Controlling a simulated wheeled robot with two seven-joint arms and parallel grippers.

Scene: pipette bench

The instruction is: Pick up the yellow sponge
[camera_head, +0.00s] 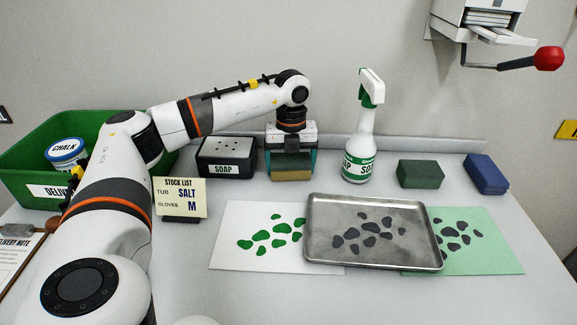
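The yellow sponge (291,175) is on the bench at the back, left of the spray bottle. It has a dark green upper layer and a dull yellow lower layer. My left gripper (292,160) points down over it, with teal fingers at its left and right sides. The fingers look very close to the sponge, but I cannot tell whether they press on it. The sponge's top is partly hidden by the gripper. It seems to be at bench level. My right gripper is not in view.
A black soap box (227,157) stands just left of the sponge, and a soap spray bottle (361,135) to its right. Green (420,174) and blue (486,174) blocks lie farther right. A stock list card (180,197) stands front left.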

